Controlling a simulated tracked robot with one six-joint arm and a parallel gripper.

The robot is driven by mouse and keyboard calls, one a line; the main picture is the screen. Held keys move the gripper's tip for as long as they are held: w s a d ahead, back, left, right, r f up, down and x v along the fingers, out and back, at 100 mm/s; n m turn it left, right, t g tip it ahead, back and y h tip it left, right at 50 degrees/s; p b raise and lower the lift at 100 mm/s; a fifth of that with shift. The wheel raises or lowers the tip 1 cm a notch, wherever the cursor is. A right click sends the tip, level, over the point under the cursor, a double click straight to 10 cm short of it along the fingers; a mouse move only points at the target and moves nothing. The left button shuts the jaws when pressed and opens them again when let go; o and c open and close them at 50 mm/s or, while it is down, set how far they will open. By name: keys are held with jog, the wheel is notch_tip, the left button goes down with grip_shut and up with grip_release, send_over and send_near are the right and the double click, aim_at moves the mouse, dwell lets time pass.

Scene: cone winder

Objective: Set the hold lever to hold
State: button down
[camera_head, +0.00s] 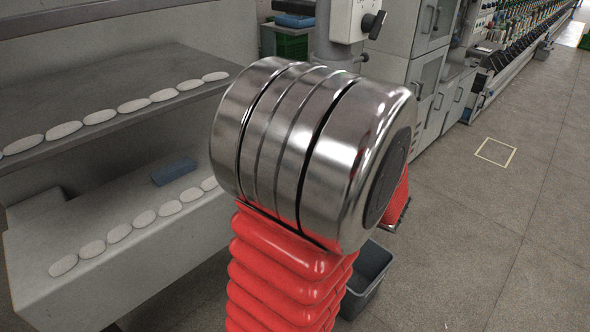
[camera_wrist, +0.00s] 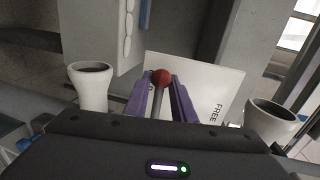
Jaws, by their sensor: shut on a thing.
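In the wrist view, the hold lever (camera_wrist: 160,104) is a thin grey rod with a round red knob (camera_wrist: 161,77). My gripper (camera_wrist: 166,98) has its two purple fingers on either side of the rod, shut on the lever just below the knob. Behind the fingers is a pale plate (camera_wrist: 218,82), on which the word FREE reads at the right. The rest of the plate's marking is hidden by the fingers, so I cannot tell the lever's setting. In the head view, my own arm hides the gripper and the lever.
In the head view, grey shelves (camera_head: 100,97) with rows of white oval pieces stand at left, with a blue block (camera_head: 174,171) on the lower one. A grey bin (camera_head: 368,278) stands behind my arm. Grey cabinets (camera_head: 415,75) stand behind; the floor at right is clear.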

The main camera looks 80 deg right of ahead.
jog(key=shift+f, duration=0.25)
jog(key=c, duration=1.9)
grip_release()
jog(key=shift+s, duration=0.1)
jog(key=shift+o, duration=0.5)
jog(key=shift+r, duration=0.1)
jog(key=v, duration=1.3)
jog(key=shift+s+a, duration=0.25)
jog(key=shift+s, duration=0.1)
